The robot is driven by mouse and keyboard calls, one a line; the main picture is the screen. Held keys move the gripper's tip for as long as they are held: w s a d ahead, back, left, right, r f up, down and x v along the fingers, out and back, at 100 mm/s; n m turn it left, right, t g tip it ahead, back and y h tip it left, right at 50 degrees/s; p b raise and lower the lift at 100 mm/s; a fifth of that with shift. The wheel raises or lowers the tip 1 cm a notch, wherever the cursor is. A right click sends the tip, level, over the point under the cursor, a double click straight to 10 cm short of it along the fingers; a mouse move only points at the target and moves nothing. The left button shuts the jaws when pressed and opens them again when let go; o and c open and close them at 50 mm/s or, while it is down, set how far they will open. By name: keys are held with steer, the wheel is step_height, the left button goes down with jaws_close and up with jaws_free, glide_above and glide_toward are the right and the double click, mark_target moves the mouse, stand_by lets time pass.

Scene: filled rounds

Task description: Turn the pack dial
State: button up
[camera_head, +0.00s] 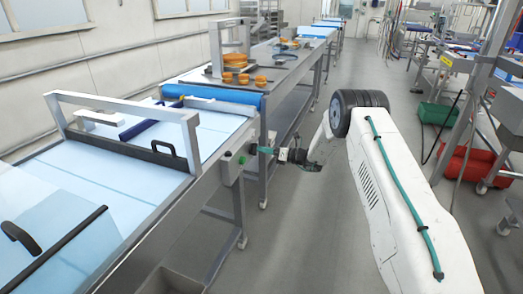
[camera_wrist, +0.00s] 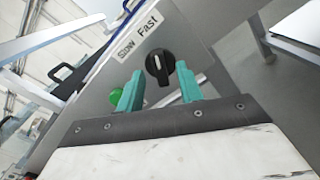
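The pack dial (camera_wrist: 160,66) is a round black knob with a white pointer mark on a grey metal panel in the wrist view. Labels reading "Slow" and "Fast" (camera_wrist: 138,36) sit above it. My gripper (camera_wrist: 160,82) has two teal fingers, spread apart, one toward each side of the dial. The dial shows between and just beyond the fingertips, with no clear contact. In the head view my gripper (camera_head: 258,150) is beside the conveyor's side panel, and the dial is too small there to make out.
A green button (camera_wrist: 116,97) is on the panel, partly behind the left finger. The conveyor (camera_head: 150,170) with its blue belt and grey guard frame runs along the left. A steel table (camera_head: 290,72) with orange rounds stands beyond. The aisle floor is open; red bins (camera_head: 468,165) stand at right.

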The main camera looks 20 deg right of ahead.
steer(key=shift+x, duration=0.95)
jaws_close()
steer(key=shift+s+n, duration=0.1)
steer(key=shift+n, duration=0.3)
steer(key=n, duration=1.1)
steer(key=shift+s+a+f, duration=0.1)
steer(key=shift+s+a, duration=0.15)
